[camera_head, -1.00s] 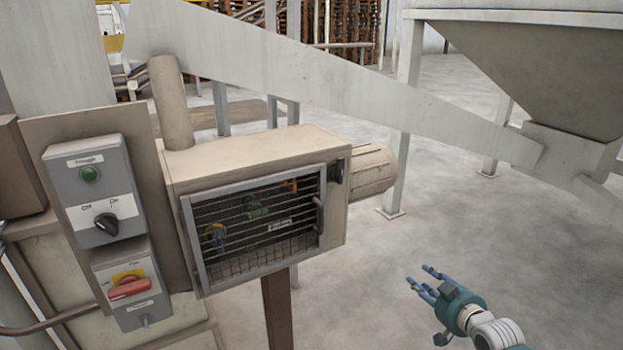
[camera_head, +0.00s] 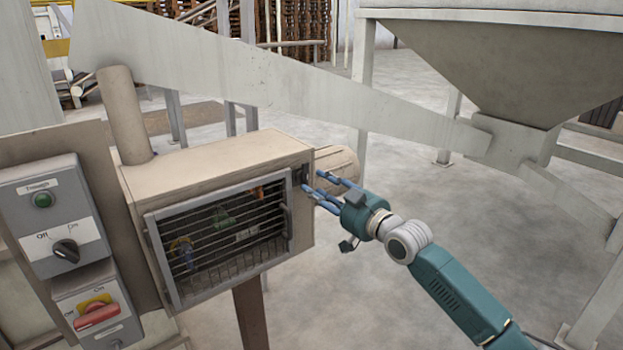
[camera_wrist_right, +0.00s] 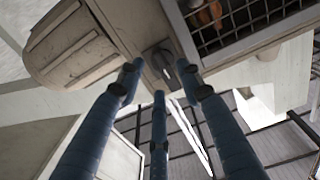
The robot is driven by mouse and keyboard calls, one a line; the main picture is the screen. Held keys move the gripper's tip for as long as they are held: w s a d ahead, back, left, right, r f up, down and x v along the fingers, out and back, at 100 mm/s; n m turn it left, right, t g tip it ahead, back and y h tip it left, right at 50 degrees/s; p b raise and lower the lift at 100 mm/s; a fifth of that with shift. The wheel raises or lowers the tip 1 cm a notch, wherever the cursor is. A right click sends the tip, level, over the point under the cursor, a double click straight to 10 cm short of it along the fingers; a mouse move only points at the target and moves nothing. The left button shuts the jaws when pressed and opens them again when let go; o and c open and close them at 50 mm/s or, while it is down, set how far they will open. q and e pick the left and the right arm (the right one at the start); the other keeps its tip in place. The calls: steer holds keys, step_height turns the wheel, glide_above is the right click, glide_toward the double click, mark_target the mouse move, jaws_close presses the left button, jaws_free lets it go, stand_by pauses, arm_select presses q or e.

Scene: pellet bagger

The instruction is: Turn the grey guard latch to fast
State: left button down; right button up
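The guard latch (camera_head: 300,174) is a small dark grey piece at the right front edge of the beige box, beside the mesh guard (camera_head: 222,238). In the right wrist view the latch (camera_wrist_right: 163,62) shows between and beyond my fingertips. My right gripper (camera_head: 325,188) is open, with its blue fingers spread and pointing at the latch. In the right wrist view the fingers (camera_wrist_right: 158,88) hold nothing, and a small gap seems to remain; I cannot tell whether any fingertip touches. My left gripper is not in view.
A control box with a green button (camera_head: 42,200) and a black Off/On knob (camera_head: 66,250) stands at the left, above a red switch (camera_head: 97,315). A motor (camera_head: 338,163) sticks out behind the latch. A hopper (camera_head: 500,70) stands at the right. The floor around my arm is clear.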

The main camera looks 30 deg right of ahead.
mark_target(308, 180)
steer(key=w, duration=0.3)
steer(key=shift+w+a+p, duration=0.1)
steer(key=shift+a+p, duration=0.05)
steer(key=shift+p, duration=0.15)
jaws_close()
